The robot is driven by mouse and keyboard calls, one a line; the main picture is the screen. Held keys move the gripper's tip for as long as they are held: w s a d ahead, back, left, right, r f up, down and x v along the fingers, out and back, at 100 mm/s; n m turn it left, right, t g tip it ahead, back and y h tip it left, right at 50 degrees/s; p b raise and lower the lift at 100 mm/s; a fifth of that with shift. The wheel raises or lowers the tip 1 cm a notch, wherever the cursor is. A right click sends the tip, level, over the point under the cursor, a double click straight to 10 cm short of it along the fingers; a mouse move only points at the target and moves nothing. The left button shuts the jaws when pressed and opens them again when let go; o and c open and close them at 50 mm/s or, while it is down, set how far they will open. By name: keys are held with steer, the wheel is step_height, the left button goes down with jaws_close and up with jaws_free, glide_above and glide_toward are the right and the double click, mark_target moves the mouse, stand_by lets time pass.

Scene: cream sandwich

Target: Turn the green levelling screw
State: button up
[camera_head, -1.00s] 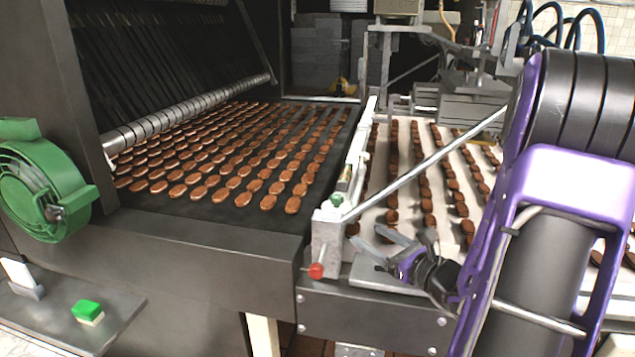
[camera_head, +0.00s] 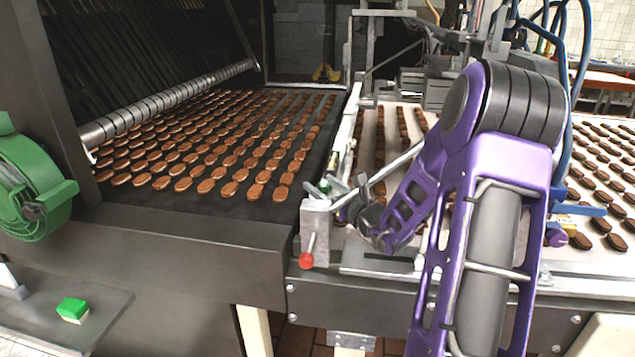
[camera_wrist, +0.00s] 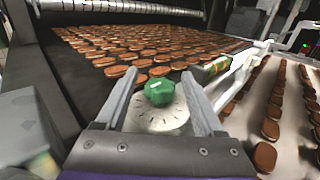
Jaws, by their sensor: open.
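The green levelling screw (camera_wrist: 159,91) sits on a round pale dial (camera_wrist: 158,116) with tick marks in the wrist view. In the head view the green screw (camera_head: 325,187) shows small on top of a grey block (camera_head: 315,220), partly covered by my fingers. My gripper (camera_wrist: 158,82) is open, with one grey finger on each side of the screw. There is a visible gap between the screw and each finger in the wrist view. In the head view my gripper (camera_head: 335,184) reaches in from the right at the top of the block.
A red-knobbed lever (camera_head: 306,260) hangs on the block's front. A dark belt (camera_head: 215,205) with rows of brown biscuits lies to the left, and a pale belt with more biscuits to the right. A metal rail (camera_head: 345,135) runs between them.

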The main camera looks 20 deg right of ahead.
steer(key=shift+w+a, duration=0.25)
steer(key=shift+w, duration=1)
jaws_close()
